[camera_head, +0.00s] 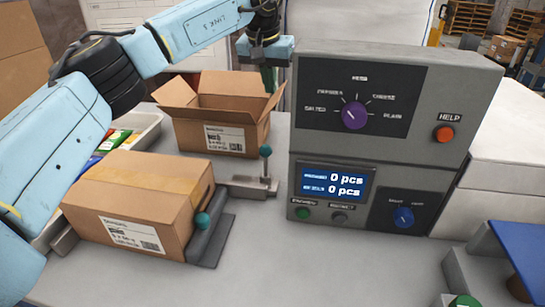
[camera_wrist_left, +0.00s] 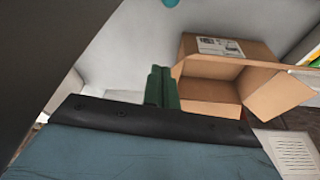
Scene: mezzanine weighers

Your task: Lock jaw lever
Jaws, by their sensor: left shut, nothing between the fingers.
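Two jaw levers with teal ball knobs stand on the grey bench. The far lever (camera_head: 265,167) is upright, on a metal jaw in front of the open carton (camera_head: 190,135). The near lever (camera_head: 202,222) sits low on a grey jaw against the closed, taped carton (camera_head: 118,215). My left gripper (camera_head: 268,77) is shut and empty, above and behind the far lever, beside the open carton. In the left wrist view its green fingers (camera_wrist_left: 161,88) are together, with the open carton (camera_wrist_left: 210,87) beyond. A teal piece (camera_wrist_left: 170,2) is cut off at the top edge there.
A grey control box (camera_head: 390,140) with a purple dial, a display reading 0 pcs and a red HELP button stands right of the levers. A pale tray (camera_head: 150,133) with colourful packets lies behind the closed carton. The bench front (camera_head: 300,265) is clear.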

